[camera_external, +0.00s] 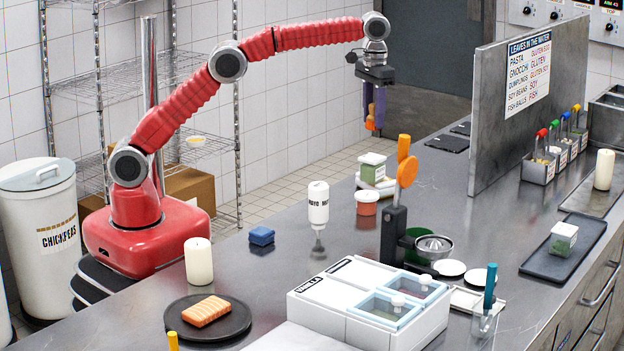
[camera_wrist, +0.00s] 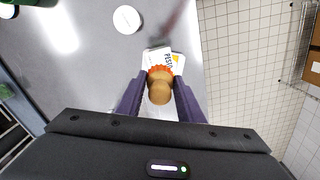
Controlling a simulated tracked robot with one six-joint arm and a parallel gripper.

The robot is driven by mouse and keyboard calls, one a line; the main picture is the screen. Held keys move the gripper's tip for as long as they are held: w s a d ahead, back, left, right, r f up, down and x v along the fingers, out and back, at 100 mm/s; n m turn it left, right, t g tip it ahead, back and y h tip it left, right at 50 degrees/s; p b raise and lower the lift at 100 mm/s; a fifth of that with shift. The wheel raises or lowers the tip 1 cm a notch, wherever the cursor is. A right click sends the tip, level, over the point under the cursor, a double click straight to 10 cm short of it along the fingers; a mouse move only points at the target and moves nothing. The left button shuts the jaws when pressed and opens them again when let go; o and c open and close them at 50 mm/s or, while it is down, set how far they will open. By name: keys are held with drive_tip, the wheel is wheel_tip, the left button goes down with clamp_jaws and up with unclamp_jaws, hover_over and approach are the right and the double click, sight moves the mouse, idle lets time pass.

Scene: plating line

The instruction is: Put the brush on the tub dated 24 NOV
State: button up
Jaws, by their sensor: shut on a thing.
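My gripper (camera_external: 374,118) is shut on the brush (camera_external: 370,120), high above the far edge of the counter. In the wrist view the brush (camera_wrist: 159,92) shows a rounded brown body with an orange edge between the purple fingers. Below it in that view is a white tub (camera_wrist: 152,56) with print and a yellow patch, partly hidden by the brush. In the external view a small tub with green contents (camera_external: 372,166) stands near the far edge, below my gripper. A similar tub (camera_external: 563,238) stands on a dark tray at right. I cannot read a date on either.
A red-brown pot (camera_external: 366,203), a squeeze bottle (camera_external: 318,204) and a black stand with an orange disc (camera_external: 405,175) are near the first tub. An upright metal panel (camera_external: 530,100) rises at right. A white two-part bin (camera_external: 330,292) is in front.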

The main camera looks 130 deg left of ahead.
sight(371, 107)
drive_tip(key=shift+f, duration=2.05)
drive_tip(key=shift+f, duration=2.1)
drive_tip(key=o, duration=1.1)
drive_tip(key=shift+c, duration=0.2)
drive_tip(key=shift+r, duration=0.1)
drive_tip(key=shift+r, duration=5.9)
drive_tip(key=shift+d+r, duration=0.1)
